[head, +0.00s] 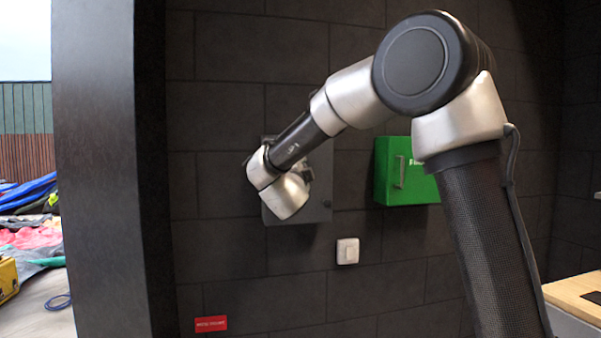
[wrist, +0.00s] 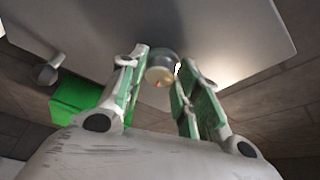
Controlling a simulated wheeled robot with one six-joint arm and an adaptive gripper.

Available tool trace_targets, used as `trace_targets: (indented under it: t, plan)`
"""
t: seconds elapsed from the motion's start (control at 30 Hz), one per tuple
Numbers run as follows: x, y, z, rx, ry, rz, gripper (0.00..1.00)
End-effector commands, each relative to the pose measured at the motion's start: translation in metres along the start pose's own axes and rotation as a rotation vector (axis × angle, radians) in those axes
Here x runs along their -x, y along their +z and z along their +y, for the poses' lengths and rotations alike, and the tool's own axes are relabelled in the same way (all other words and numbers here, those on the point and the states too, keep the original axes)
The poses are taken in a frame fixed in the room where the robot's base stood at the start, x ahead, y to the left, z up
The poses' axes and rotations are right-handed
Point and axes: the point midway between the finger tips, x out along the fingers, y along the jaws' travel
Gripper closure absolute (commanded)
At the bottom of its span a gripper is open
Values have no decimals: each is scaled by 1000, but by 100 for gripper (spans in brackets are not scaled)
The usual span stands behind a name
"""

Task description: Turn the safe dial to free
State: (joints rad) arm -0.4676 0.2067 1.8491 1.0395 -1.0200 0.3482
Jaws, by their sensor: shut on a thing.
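The grey safe (head: 322,175) hangs on the dark wall, partly covered by my arm in the head view. Its flat grey door (wrist: 225,30) fills the upper part of the wrist view. The small round dial (wrist: 160,74) stands out from the door, with a dark rim, a lighter face and a small reddish mark. My gripper (wrist: 163,60) has its two green-padded fingers on either side of the dial and is shut on it. The dial's markings are too small to read. In the head view my fingers and the dial are hidden behind my wrist.
A green box (head: 407,172) hangs right of the safe; a white switch (head: 347,251) is below. A red sign (head: 210,324) is low on the wall. A dark pillar (head: 105,170) stands at left. A wooden-topped counter (head: 578,295) is at lower right.

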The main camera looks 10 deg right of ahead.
Motion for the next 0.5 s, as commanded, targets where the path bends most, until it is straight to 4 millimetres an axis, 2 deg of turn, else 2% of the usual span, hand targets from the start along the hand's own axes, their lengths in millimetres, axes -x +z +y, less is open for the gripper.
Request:
trace_targets:
  t: [0.2, 0.5]
  plan:
    - [-1, -1, -2, -161, 64, 2, 91]
    - [-1, -2, -3, -304, 124, 2, 91]
